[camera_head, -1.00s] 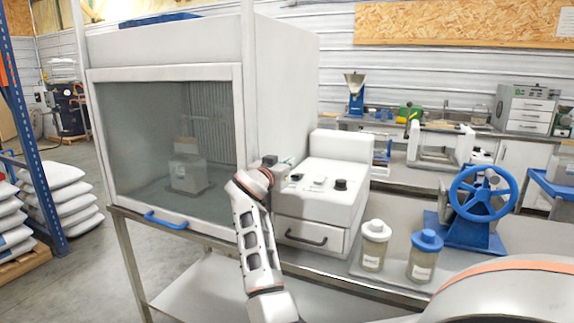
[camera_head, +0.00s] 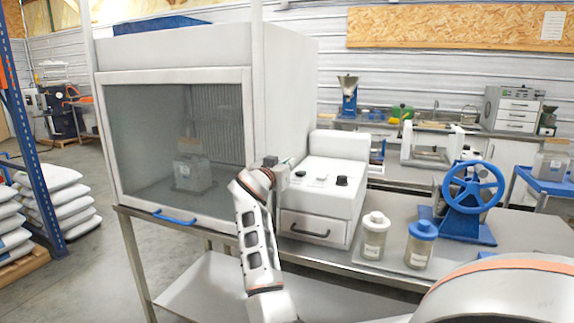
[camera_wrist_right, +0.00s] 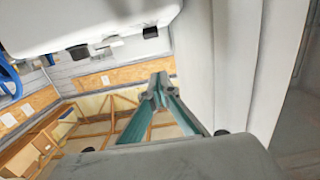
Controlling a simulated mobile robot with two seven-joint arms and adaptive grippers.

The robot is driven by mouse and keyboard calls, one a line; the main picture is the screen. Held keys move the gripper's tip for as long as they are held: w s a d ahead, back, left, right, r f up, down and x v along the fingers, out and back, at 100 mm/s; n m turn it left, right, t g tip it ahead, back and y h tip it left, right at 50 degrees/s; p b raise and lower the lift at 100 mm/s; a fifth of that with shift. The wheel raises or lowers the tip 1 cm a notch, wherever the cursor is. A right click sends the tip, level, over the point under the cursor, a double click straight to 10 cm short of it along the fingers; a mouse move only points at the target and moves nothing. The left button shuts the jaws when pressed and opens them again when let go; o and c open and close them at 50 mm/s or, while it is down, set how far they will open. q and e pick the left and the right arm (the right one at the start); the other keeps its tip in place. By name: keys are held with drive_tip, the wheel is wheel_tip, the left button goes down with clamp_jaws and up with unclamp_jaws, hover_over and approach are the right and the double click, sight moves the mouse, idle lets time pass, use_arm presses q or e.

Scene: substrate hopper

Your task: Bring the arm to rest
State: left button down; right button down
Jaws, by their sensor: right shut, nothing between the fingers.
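My right arm (camera_head: 258,240) rises from the bottom middle of the head view, between the fume cabinet and the white machine. Its gripper (camera_head: 283,172) is small and partly hidden behind the wrist, close to the machine's left side; I cannot tell whether it touches. In the right wrist view the teal-sided fingers (camera_wrist_right: 160,92) meet at their tips, with nothing between them. My left gripper is not in view.
The glass-fronted cabinet (camera_head: 240,150) stands left of the arm, the white machine (camera_head: 318,190) right of it. Two jars (camera_head: 374,238) (camera_head: 420,246) and a blue handwheel device (camera_head: 472,195) stand further right on the bench. Sacks (camera_head: 62,205) lie at far left.

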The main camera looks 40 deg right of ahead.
idle(0.7)
drive_tip(key=s+a+f+n, duration=0.1)
drive_tip(key=f, duration=0.2)
drive_tip(key=s+a+f+n+y, duration=0.1)
drive_tip(key=s+f+n, duration=0.1)
drive_tip(key=f, duration=0.2)
drive_tip(key=s+a+f+n, duration=0.1)
drive_tip(key=s+f, duration=0.1)
drive_tip(key=f, duration=0.1)
drive_tip(key=shift+s+a+f+t, duration=0.1)
drive_tip(key=shift+f+t, duration=0.2)
drive_tip(key=shift+f, duration=0.1)
drive_tip(key=s+a+f+n+y, duration=0.3)
drive_tip(key=s+a+f+n, duration=0.4)
drive_tip(key=f, duration=0.3)
drive_tip(key=s+a+f+n+y, duration=0.3)
drive_tip(key=s+a+f+n, duration=0.2)
drive_tip(key=s+a+f, duration=0.4)
drive_tip(key=s+a+f+n+y, duration=0.2)
drive_tip(key=s+a+f, duration=0.15)
drive_tip(key=s, duration=0.35)
drive_tip(key=s+a+f+n+y, duration=0.2)
drive_tip(key=s+a+f+n, duration=0.1)
drive_tip(key=s+a, duration=0.3)
drive_tip(key=w+a+f+m+t+y, duration=0.1)
drive_tip(key=a+f+m+t+y, duration=0.2)
drive_tip(key=a+f+y, duration=0.4)
drive_tip(key=a+f, duration=0.7)
drive_tip(key=a, duration=0.1)
drive_tip(key=shift+w, duration=0.1)
